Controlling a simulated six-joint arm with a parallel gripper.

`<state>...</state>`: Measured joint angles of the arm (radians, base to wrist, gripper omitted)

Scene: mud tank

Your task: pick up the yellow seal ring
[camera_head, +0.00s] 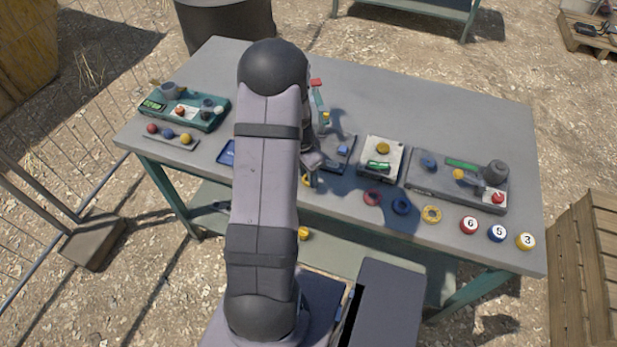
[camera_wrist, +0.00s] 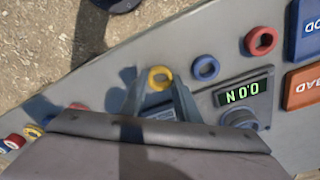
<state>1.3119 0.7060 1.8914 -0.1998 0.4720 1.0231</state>
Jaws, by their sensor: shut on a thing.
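The yellow seal ring (camera_wrist: 160,78) shows in the wrist view between the tips of my gripper (camera_wrist: 160,84), whose two grey fingers close on it from both sides. In the head view a small part of the yellow ring (camera_head: 305,181) shows at my gripper (camera_head: 311,178), near the table's front edge; my arm hides most of this area. I cannot tell whether the ring touches the table. A blue ring (camera_wrist: 206,68) and a red ring (camera_wrist: 261,40) lie apart from it in the wrist view.
A device with a green display (camera_wrist: 242,93) sits close to the rings. On the head view's right lie another red ring (camera_head: 372,197), blue ring (camera_head: 401,206) and yellow ring (camera_head: 431,214), beside numbered balls (camera_head: 497,233). The table's back right (camera_head: 450,120) is clear.

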